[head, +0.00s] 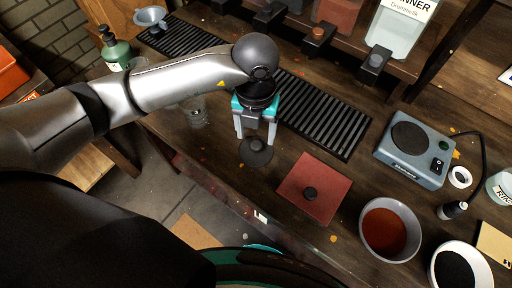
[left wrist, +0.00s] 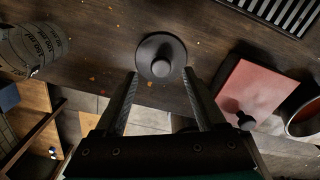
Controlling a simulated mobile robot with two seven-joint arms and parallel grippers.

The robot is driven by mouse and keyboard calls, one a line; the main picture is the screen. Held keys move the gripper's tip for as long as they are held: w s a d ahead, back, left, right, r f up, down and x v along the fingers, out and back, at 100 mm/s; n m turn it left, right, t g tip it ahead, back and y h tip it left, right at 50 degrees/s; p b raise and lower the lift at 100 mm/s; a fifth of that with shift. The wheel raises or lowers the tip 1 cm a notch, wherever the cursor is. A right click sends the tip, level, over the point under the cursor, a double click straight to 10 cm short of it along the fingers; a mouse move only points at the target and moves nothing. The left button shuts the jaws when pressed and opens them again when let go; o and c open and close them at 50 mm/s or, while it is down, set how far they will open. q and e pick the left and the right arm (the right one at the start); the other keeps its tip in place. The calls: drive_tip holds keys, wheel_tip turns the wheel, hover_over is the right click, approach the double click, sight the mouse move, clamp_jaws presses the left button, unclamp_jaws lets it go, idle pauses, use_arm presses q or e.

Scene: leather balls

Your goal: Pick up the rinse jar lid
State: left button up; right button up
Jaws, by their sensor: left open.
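A dark round lid with a knob, which looks like the rinse jar lid (head: 256,158), lies flat on the wooden bench near its front edge. It also shows in the left wrist view (left wrist: 148,48), with its knob toward my fingers. My left gripper (head: 254,135) is open and empty, pointing down above the lid. In the left wrist view, the fingertips (left wrist: 160,74) are on either side of the knob's line, and I cannot tell the exact height gap. My right gripper is not in view.
A red square board (head: 325,188) with a dark knob lies right of the lid. A clear jar (head: 195,112) stands to the left. A ribbed black mat (head: 325,117) lies behind. Bowls of red-brown (head: 412,222) and black contents and a grey device (head: 432,150) stand at right.

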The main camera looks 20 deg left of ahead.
sight(256, 144)
use_arm(q)
wheel_tip(256, 144, down, 4)
drive_tip(key=shift+s+d+r, duration=0.1)
drive_tip(key=shift+r, duration=0.1)
clamp_jaws()
idle(0.5)
